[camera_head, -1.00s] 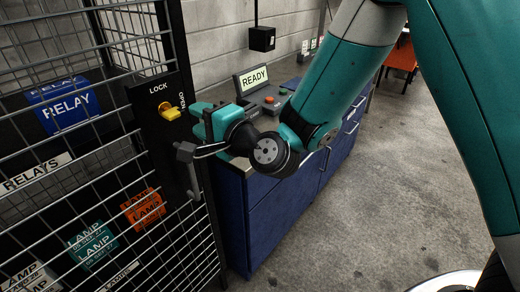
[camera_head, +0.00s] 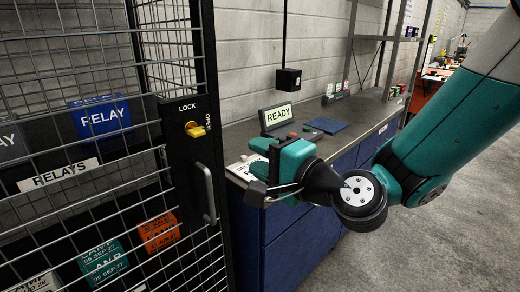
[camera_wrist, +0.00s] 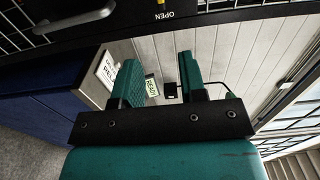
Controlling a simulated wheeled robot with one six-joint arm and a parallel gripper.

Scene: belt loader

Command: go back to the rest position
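My gripper (camera_head: 262,172) is teal and black and hangs in front of the blue cabinet's worktop, to the right of the cage door. In the wrist view my gripper (camera_wrist: 165,88) shows two teal fingers spread apart with nothing between them. The cage door's black lock plate (camera_head: 188,130) carries a yellow knob (camera_head: 195,129) beside the words LOCK and OPEN. A grey door handle (camera_head: 207,192) is below it, left of my gripper and apart from it.
The cage holds a blue RELAY box (camera_head: 102,117) and an orange box (camera_head: 158,232). A READY screen (camera_head: 277,116) stands on the worktop (camera_head: 362,128) above blue cabinets (camera_head: 300,235). Clear concrete floor (camera_head: 440,240) lies to the right.

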